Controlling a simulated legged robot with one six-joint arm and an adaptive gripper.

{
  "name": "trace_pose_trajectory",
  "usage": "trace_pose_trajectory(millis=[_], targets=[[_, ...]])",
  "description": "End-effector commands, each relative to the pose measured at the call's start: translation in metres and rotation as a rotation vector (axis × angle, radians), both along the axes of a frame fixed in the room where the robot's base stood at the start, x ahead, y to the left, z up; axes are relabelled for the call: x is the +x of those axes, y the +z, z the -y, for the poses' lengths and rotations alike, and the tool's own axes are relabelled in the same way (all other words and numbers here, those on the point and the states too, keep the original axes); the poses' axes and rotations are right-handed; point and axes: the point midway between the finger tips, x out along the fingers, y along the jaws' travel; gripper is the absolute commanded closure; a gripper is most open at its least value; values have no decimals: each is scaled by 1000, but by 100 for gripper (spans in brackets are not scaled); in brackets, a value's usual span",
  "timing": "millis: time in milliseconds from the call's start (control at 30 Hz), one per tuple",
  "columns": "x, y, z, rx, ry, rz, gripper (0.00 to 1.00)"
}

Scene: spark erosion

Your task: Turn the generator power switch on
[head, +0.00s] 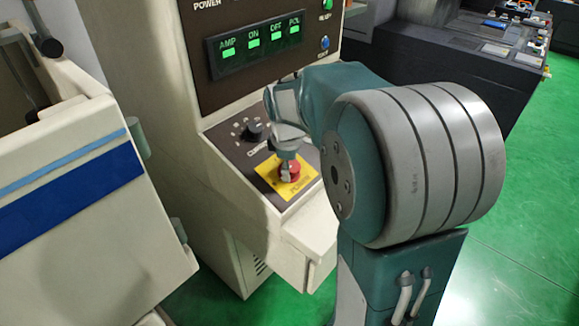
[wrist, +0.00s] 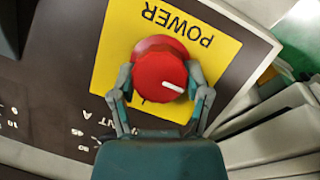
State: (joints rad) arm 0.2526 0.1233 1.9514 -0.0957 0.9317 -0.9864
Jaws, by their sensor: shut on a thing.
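The generator power switch (wrist: 160,70) is a red round knob with a white pointer line, on a yellow plate (wrist: 115,50) marked POWER. In the wrist view the pointer line aims to the right and slightly down. My gripper (wrist: 160,82) has one finger on each side of the knob and is shut on it. In the head view the red knob (head: 291,170) sits on its yellow plate on the sloping console ledge, partly hidden by my gripper (head: 288,165).
A black knob (head: 254,130) with a scale sits on the same ledge, left of the plate. Above is a display (head: 258,44) with green AMP, ON, OFF and POL fields. A cream machine (head: 70,180) with a blue stripe stands at left. Green floor is open at right.

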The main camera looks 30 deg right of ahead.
Motion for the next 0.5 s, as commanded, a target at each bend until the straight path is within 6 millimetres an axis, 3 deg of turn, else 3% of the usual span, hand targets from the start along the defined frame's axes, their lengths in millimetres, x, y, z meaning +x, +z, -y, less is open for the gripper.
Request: trace_pose_trajectory(millis=[500], targets=[[-2, -6, 0, 102, -289, -52, 85]])
